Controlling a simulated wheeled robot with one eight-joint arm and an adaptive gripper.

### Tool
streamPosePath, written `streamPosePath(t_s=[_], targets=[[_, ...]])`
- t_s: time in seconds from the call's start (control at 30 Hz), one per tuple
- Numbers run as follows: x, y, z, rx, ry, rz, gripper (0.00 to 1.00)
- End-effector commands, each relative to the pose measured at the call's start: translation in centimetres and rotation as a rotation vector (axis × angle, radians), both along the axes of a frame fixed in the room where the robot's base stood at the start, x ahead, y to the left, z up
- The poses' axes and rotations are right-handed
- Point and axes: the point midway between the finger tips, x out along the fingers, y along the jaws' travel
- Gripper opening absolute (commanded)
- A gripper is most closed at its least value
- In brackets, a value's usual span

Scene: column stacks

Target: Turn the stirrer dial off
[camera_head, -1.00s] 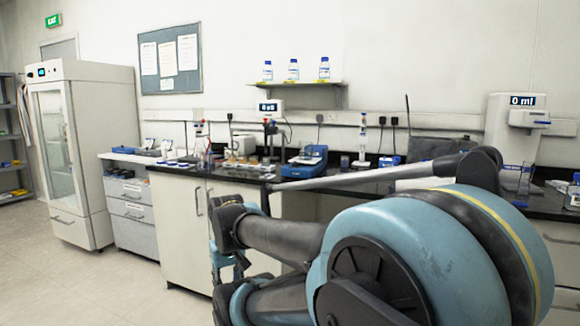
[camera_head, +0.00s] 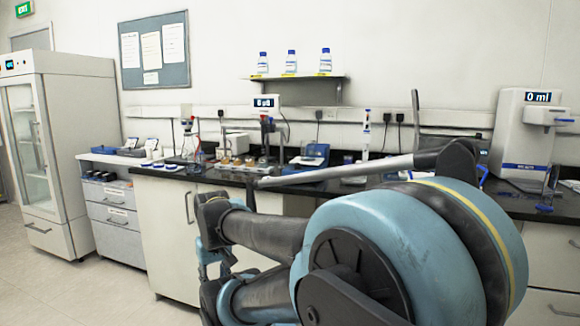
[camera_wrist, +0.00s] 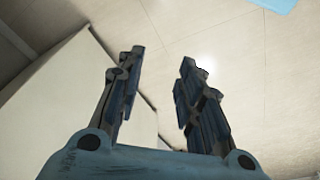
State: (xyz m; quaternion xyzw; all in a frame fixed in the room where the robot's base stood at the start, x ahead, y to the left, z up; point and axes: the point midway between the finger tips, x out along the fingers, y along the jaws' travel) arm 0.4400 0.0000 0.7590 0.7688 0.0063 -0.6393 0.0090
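A blue bench device (camera_head: 315,152), possibly the stirrer, stands on the dark counter near the middle of the head view. It is small in the picture and I cannot make out a dial on it. My gripper (camera_wrist: 161,57) shows in the wrist view with its two fingers apart and nothing between them. Behind the fingers are only a pale ceiling-like or floor-like surface and a pale panel. No bench object shows in the wrist view. My arm covers the lower middle and right of the head view and hides part of the bench.
The dark counter (camera_head: 228,180) runs across the room with glassware and small items on it. A white dispenser (camera_head: 515,140) reading 0 ml stands at right. A shelf (camera_head: 300,78) holds bottles. A glass-door cabinet (camera_head: 75,140) stands at left. Floor is clear at lower left.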

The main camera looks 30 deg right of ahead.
Motion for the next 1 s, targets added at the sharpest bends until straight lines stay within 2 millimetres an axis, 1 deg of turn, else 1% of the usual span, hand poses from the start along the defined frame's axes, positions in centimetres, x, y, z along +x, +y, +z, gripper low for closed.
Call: streamPosePath(t_s=[0.2, 0.3, 0.4, 0.47, 0.57, 0.77, 1.0], targets=[[0.0, 0.0, 0.0, 0.000, 0.000, 0.000, 0.34], [-0.7, -0.3, 0.6, -0.012, -0.009, 0.009, 0.34], [0.0, -1.1, 1.3, -0.054, -0.002, 0.042, 0.34], [0.7, -2.1, 1.9, -0.097, 0.006, 0.078, 0.34], [2.2, -4.1, 3.4, -0.189, 0.032, 0.150, 0.34], [5.8, -8.5, 6.5, -0.390, 0.110, 0.307, 0.34], [10.6, -13.6, 10.2, -0.614, 0.245, 0.482, 0.34]])
